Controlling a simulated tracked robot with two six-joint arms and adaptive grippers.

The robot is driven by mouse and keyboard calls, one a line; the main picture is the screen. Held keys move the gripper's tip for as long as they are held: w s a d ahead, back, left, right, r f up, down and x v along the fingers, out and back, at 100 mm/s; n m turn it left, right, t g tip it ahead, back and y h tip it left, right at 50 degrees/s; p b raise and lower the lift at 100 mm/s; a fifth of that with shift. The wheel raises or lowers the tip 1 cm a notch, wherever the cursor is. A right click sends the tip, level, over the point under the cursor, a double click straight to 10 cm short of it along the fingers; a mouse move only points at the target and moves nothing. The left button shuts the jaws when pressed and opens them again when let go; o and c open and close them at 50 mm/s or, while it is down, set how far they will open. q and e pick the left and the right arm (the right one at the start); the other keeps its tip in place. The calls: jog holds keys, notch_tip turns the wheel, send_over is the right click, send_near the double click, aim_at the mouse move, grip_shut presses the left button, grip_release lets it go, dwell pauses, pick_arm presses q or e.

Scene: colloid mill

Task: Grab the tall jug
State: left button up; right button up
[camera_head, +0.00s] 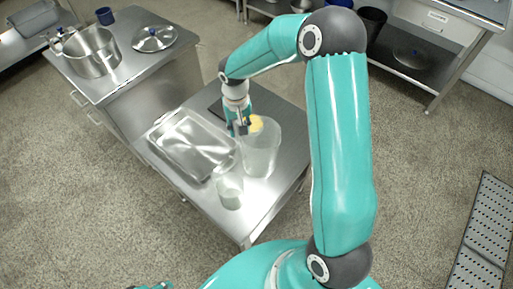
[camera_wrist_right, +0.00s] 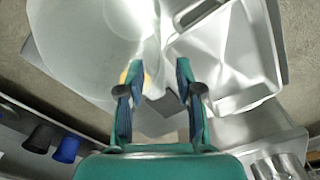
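The tall jug (camera_head: 261,152) is a translucent, pale vessel standing upright near the right side of the metal table. Something yellow (camera_head: 257,123) shows at its upper rim. My right gripper (camera_head: 240,128) is at the jug's upper left side, pointing down. In the right wrist view my right gripper (camera_wrist_right: 157,72) has its fingers apart. The large pale jug (camera_wrist_right: 90,40) fills the upper left there, and its edge lies between the fingertips in the picture. I cannot tell whether a finger touches it.
A shiny metal tray (camera_head: 192,146) lies left of the jug, close to it. A small clear beaker (camera_head: 229,191) stands in front. A steel pot (camera_head: 92,52), a lid (camera_head: 154,38) and a blue cup (camera_head: 105,16) are on the cabinet behind left.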

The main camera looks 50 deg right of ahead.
notch_tip(320, 180, down, 9)
jog(key=p, duration=0.1)
jog(key=shift+d+p, duration=0.2)
jog(key=shift+p, duration=0.15)
jog(key=shift+s, duration=0.1)
grip_shut()
